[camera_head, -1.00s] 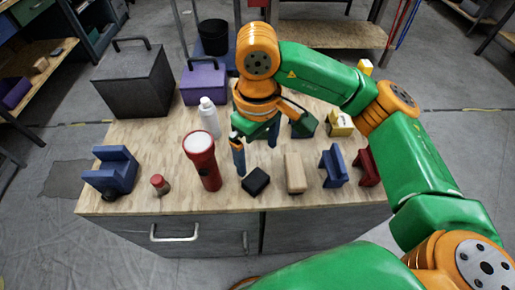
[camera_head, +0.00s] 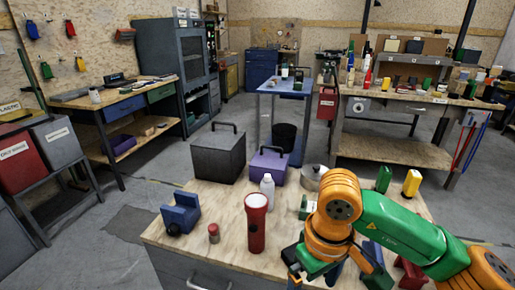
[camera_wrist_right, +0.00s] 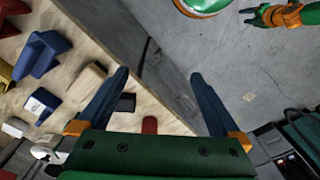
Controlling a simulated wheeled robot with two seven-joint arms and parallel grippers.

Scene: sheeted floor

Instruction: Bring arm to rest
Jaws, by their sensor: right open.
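My right arm (camera_head: 405,232) reaches in from the right in the head view, over the front right of the wooden workbench (camera_head: 190,250). My right gripper (camera_head: 316,278) is low in the picture near the bench's front edge, and its fingertips are partly cut off there. The right wrist view shows its two dark blue fingers (camera_wrist_right: 162,82) spread wide with nothing between them. Past them are the bench edge and grey floor. A small green and orange arm end (camera_wrist_right: 280,15) at the top right seems to be my left gripper; its jaws are too small to read.
The bench holds a red flashlight (camera_head: 256,222), a white bottle (camera_head: 267,191), a blue block (camera_head: 181,213), a small red-capped jar (camera_head: 214,233), a black box (camera_head: 219,155) and a purple box (camera_head: 268,168). In the wrist view, a wooden block (camera_wrist_right: 86,82) lies left of the fingers.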

